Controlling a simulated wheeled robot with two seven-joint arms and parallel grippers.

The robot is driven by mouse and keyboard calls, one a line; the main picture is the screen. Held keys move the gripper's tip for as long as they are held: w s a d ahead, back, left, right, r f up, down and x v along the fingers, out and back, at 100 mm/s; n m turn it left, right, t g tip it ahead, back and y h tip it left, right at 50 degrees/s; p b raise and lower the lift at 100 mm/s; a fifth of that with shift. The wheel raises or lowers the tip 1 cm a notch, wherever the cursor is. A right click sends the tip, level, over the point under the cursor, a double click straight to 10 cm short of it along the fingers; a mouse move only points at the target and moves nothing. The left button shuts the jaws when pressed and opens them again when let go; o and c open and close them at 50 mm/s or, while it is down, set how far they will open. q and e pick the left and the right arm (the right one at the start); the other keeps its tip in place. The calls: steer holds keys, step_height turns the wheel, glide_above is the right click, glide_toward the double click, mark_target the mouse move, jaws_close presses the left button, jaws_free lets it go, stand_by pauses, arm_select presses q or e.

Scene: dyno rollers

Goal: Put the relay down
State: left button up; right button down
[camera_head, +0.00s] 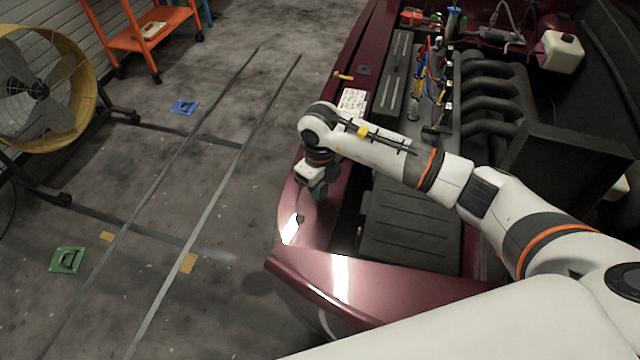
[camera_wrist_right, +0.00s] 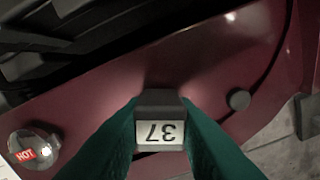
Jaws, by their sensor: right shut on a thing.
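My right gripper (camera_head: 319,192) is over the dark red car fender (camera_head: 312,232), pointing down. In the right wrist view its two green fingers (camera_wrist_right: 160,135) are shut on the relay (camera_wrist_right: 160,103), a small dark block with a white face marked 37, which reads upside down. The red fender (camera_wrist_right: 215,70) lies behind the relay there. I cannot tell whether the relay touches the fender. In the head view the relay is too small or hidden to make out. My left gripper is not in view.
A round grey knob-like thing (camera_wrist_right: 239,100) is on the fender beside the relay. A shiny rounded thing with a red HOT label (camera_wrist_right: 27,155) is at lower left. The open engine bay (camera_head: 410,215) lies right of the fender. A yellow fan (camera_head: 45,90) stands at far left.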

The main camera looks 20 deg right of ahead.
steer(key=c, duration=1.2)
jaws_free()
steer(key=shift+f, duration=0.1)
steer(key=shift+r, duration=0.2)
step_height(320, 180, up, 12)
steer(key=shift+b, duration=0.75)
